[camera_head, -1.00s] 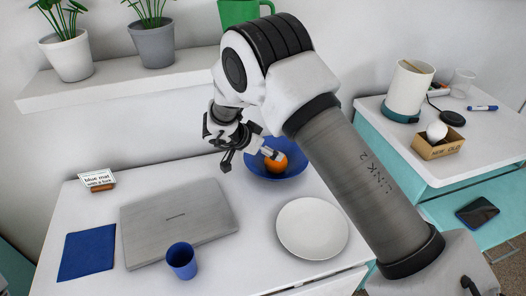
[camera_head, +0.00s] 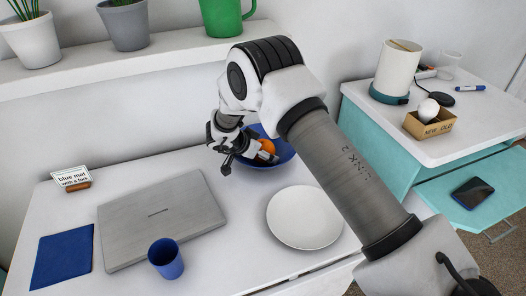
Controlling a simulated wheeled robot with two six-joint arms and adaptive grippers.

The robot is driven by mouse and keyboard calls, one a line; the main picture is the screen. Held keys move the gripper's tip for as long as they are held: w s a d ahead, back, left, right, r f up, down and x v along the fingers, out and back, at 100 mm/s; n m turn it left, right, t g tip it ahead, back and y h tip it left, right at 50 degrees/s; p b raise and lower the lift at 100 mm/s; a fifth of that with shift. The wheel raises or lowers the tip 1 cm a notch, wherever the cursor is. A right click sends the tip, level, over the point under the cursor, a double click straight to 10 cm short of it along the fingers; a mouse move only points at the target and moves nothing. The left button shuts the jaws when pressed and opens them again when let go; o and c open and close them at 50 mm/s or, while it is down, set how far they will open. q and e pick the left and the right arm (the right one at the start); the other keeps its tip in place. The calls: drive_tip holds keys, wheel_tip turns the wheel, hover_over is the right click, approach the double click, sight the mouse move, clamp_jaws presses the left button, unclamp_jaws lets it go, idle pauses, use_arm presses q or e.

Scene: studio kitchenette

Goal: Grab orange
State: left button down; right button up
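The orange (camera_head: 267,146) sits in a blue bowl (camera_head: 287,154) at the back of the white table. My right gripper (camera_head: 247,163) comes in from the right and is at the bowl's left side. Its fingers are spread apart, one outside the bowl's left edge and the other in front of the orange, covering its lower part. The wrist hides the left part of the bowl. I cannot tell whether a finger touches the orange. My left gripper is not in view.
A white plate (camera_head: 304,217) lies in front of the bowl. A grey laptop (camera_head: 160,218), a blue cup (camera_head: 166,259), a blue mat (camera_head: 63,257) and a small sign (camera_head: 72,178) are to the left. A shelf (camera_head: 125,66) with plant pots and a green mug (camera_head: 224,15) hangs above.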

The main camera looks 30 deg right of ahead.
sight(263, 142)
drive_tip(key=shift+s+r, duration=0.1)
drive_tip(key=shift+r, duration=0.05)
drive_tip(key=c, duration=1.1)
drive_tip(key=shift+o, duration=0.2)
wheel_tip(263, 142, up, 8)
drive_tip(key=shift+r+p, duration=0.25)
drive_tip(key=shift+p, duration=0.05)
wheel_tip(263, 142, up, 3)
drive_tip(key=shift+r+p, duration=0.1)
drive_tip(key=shift+p, duration=0.75)
drive_tip(key=shift+r+p, duration=0.3)
drive_tip(key=shift+f, duration=0.15)
